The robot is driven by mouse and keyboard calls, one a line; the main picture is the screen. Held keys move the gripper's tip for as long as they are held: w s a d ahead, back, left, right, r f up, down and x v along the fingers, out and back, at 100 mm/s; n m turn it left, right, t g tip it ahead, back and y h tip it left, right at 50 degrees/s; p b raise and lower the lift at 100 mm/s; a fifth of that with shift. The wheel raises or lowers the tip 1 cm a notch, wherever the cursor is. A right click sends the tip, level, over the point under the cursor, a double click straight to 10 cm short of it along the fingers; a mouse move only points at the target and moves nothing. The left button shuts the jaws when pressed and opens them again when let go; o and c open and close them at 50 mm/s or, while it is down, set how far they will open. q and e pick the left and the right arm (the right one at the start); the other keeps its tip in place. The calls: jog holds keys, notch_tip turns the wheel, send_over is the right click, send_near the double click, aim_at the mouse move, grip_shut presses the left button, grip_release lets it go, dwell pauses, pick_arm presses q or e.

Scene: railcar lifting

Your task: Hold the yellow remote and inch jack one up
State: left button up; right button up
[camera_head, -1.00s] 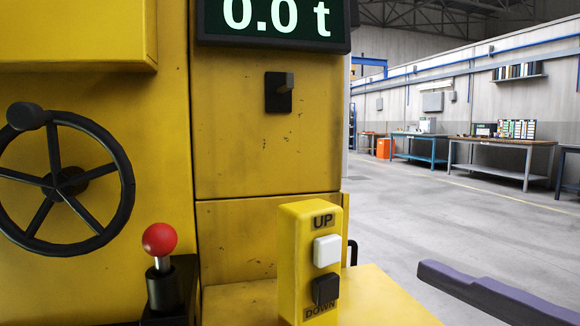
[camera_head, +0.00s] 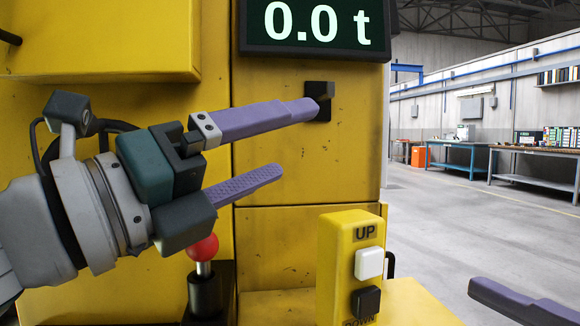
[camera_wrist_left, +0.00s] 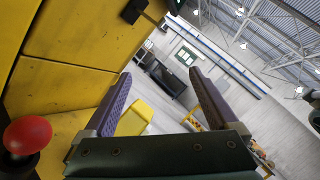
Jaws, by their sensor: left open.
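The yellow remote (camera_head: 341,272) stands upright on the yellow ledge, with a white UP button (camera_head: 369,263) above a black DOWN button (camera_head: 366,302). My left gripper (camera_head: 295,140) is open and empty, its purple fingers apart and pointing right, above and to the left of the remote. Nothing is between its fingertips in the left wrist view (camera_wrist_left: 160,73). A yellow shape low between the fingers there may be the remote; I cannot tell. One purple finger of my right gripper (camera_head: 520,303) shows at the lower right, apart from the remote; its other finger is out of view.
A red-knobbed lever (camera_head: 203,249) stands just below my left gripper. A black switch (camera_head: 319,99) on the yellow panel lies near its upper fingertip. A display (camera_head: 315,22) reads 0.0 t. Open floor (camera_head: 440,230) and workbenches (camera_head: 535,165) lie to the right.

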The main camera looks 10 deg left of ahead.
pick_arm(q)
jog(key=d+r+m+g+h, duration=0.1)
jog(key=r+m+g+h, duration=0.1)
jog(key=m, duration=0.3)
jog(key=m+g, duration=0.4)
jog(key=m, duration=0.4)
send_near(327, 230)
jog(key=shift+h, duration=0.4)
jog(key=x, duration=0.5)
jog(key=shift+w+d+f, duration=0.15)
jog(key=shift+w+f, duration=0.05)
jog(key=shift+f, duration=0.2)
jog(key=x, duration=0.7)
jog(key=shift+w+d+r, duration=0.1)
jog(key=shift+w+d, duration=0.05)
jog(key=shift+w, duration=0.05)
jog(key=shift+c, duration=0.3)
grip_shut()
